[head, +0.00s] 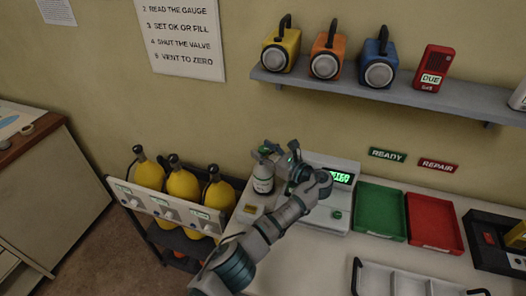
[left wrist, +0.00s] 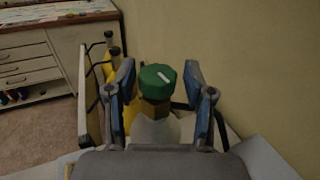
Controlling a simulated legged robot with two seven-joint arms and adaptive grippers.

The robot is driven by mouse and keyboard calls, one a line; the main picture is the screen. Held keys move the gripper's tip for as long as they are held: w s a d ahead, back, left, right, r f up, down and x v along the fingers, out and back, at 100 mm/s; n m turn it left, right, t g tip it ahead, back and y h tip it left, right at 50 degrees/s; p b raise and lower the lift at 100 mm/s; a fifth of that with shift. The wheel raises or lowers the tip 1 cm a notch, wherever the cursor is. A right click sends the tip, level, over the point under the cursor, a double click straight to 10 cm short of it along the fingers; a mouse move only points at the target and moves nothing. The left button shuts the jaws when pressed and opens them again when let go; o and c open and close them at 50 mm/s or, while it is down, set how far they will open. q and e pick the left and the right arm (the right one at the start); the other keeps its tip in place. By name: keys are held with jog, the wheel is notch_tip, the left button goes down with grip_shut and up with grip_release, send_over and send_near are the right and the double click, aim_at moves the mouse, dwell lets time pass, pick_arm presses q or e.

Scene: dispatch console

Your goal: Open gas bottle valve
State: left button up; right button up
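The gas bottle (head: 263,179) is pale with a green label band and stands upright on the counter, left of the gauge console. Its green valve knob (left wrist: 157,79) with a white mark sits on a brass-coloured neck in the left wrist view. The pale bottle shoulder (left wrist: 153,132) shows below it. My left gripper (head: 279,155) is at the bottle's top, with its arm coming in from the front. In the left wrist view its two blue-padded fingers (left wrist: 160,70) are open, one on each side of the knob, with gaps visible. My right gripper is not in view.
The console (head: 338,217) with a lit green display stands just right of the bottle, partly behind my arm. Yellow cylinders (head: 182,186) stand in a rack to the left. Green (head: 379,212) and red (head: 434,222) trays lie to the right. A shelf (head: 390,92) hangs above.

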aim_at(266, 148)
pick_arm(q)
jog(key=shift+d, duration=0.1)
jog(key=shift+r, duration=0.1)
notch_tip(266, 148, up, 9)
jog(key=shift+f, duration=0.2)
jog(key=shift+w+d+r, duration=0.1)
jog(key=shift+d+r, duration=0.05)
jog(key=shift+r, duration=0.4)
jog(key=shift+f, duration=0.1)
